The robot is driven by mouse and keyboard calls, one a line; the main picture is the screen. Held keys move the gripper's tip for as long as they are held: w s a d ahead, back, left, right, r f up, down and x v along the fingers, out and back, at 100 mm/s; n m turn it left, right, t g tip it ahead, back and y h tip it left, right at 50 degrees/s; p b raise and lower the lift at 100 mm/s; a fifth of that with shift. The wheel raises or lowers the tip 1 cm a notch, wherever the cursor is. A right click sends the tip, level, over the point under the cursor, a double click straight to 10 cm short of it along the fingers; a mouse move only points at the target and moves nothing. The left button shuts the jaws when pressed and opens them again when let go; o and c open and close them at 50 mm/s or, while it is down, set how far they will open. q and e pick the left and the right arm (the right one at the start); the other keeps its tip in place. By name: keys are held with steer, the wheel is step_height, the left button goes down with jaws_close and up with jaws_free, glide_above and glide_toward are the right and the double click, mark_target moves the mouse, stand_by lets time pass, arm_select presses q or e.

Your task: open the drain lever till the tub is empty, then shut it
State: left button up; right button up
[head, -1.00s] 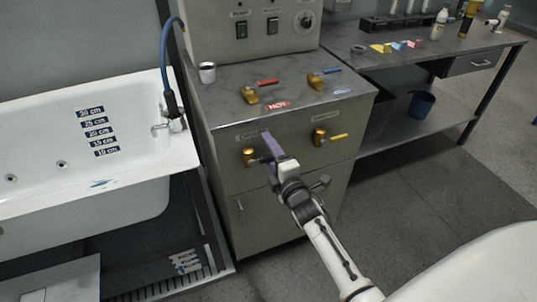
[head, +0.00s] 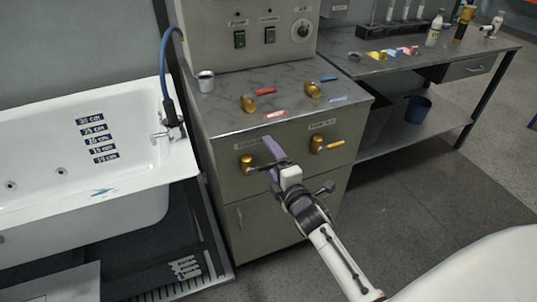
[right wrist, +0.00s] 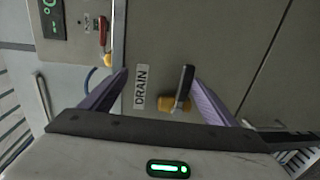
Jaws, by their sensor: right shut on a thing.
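The drain lever (head: 247,164) is a brass valve with a black handle on the front of the grey cabinet. The handle points right, toward my gripper. In the right wrist view the lever (right wrist: 183,88) shows between the purple fingers, beside a DRAIN label (right wrist: 141,88). My right gripper (head: 272,152) is shut on the drain lever. The white tub (head: 60,165) is at the left, with depth labels (head: 93,137) on its inner wall. I cannot make out a water surface in it. My left gripper is not in view.
A second brass valve with a yellow handle (head: 326,144) sits to the right on the cabinet front (head: 290,195). Red-handled (head: 252,101) and blue-handled (head: 315,89) valves stand on top, near a metal cup (head: 205,81). A bench (head: 400,72) stands at the right.

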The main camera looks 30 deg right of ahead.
steer(key=shift+s+a+r+t, duration=0.15)
steer(key=shift+s+r, duration=0.1)
steer(key=shift+r, duration=0.35)
steer(key=shift+s+r+t, duration=0.15)
steer(key=shift+s+r, duration=0.05)
steer(key=shift+r, duration=0.35)
steer(key=shift+c, duration=0.4)
steer(key=shift+s+a+r+p, duration=0.15)
steer(key=shift+s+p, duration=0.25)
steer(key=shift+s, duration=0.45)
steer(key=c, duration=0.7)
steer(key=s, duration=0.2)
steer(key=s+p, duration=0.1)
steer(key=s, duration=0.2)
steer(key=s+a+f+p, duration=0.1)
steer(key=s, duration=0.1)
steer(key=shift+s+a+f, duration=0.1)
steer(key=shift+s, duration=0.25)
